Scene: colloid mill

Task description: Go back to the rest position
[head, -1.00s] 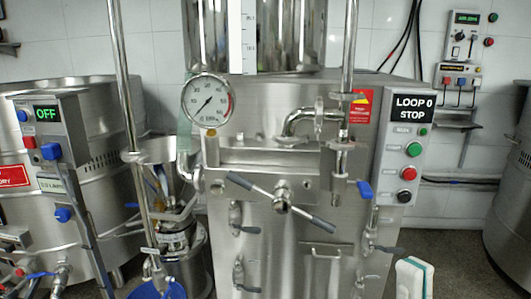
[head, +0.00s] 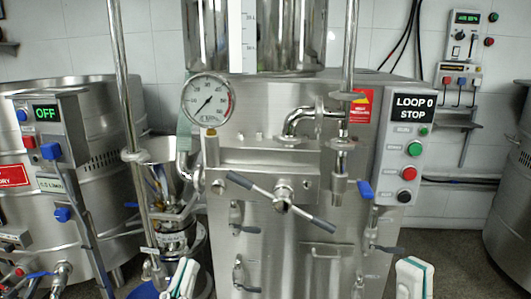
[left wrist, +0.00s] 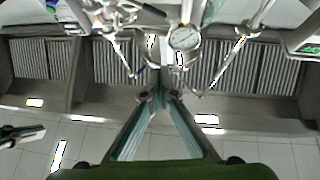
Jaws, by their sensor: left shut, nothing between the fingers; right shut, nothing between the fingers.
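My left gripper (head: 183,280) shows at the bottom of the head view, left of the mill's front, with pale, teal-edged fingers. In the left wrist view its fingers (left wrist: 158,98) come together at the tips, shut with nothing between them. My right gripper (head: 411,278) stands at the bottom right of the head view, below the control box, its fingers together and empty. Both grippers look apart from the machine. The arms behind them are out of the head view.
The steel mill (head: 275,240) fills the middle, with a gauge (head: 208,101), a cross handle (head: 282,204) and several valve levers. A control box (head: 405,150) reads "LOOP 0 STOP". An "OFF" panel (head: 48,135) stands at left. Steel vessels flank both sides.

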